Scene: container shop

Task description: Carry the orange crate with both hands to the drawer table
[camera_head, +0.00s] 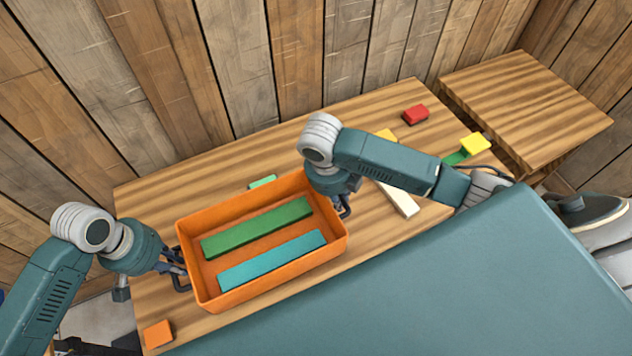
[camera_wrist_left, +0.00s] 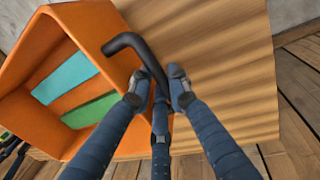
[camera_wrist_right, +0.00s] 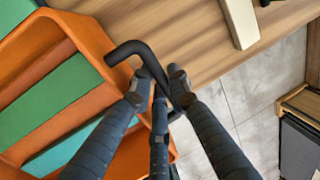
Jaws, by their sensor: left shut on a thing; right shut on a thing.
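The orange crate (camera_head: 262,298) is at the front left of the wooden table in the head view. It holds a green block (camera_head: 257,228) and a teal block (camera_head: 272,260) lying side by side. My left gripper (camera_head: 178,272) is shut on the black handle at the crate's left end; the left wrist view shows the fingers (camera_wrist_left: 160,90) around this handle (camera_wrist_left: 128,42). My right gripper (camera_head: 343,205) is shut on the handle at the right end; the right wrist view shows the fingers (camera_wrist_right: 161,92) around that handle (camera_wrist_right: 128,50). I cannot tell whether the crate touches the table.
The wooden table (camera_head: 290,145) also bears an orange block (camera_head: 158,334), a red block (camera_head: 415,114), a yellow block (camera_head: 475,143) and a cream block (camera_head: 402,201). A smaller wooden table (camera_head: 525,105) stands at the back right. A plank wall (camera_head: 230,70) runs behind.

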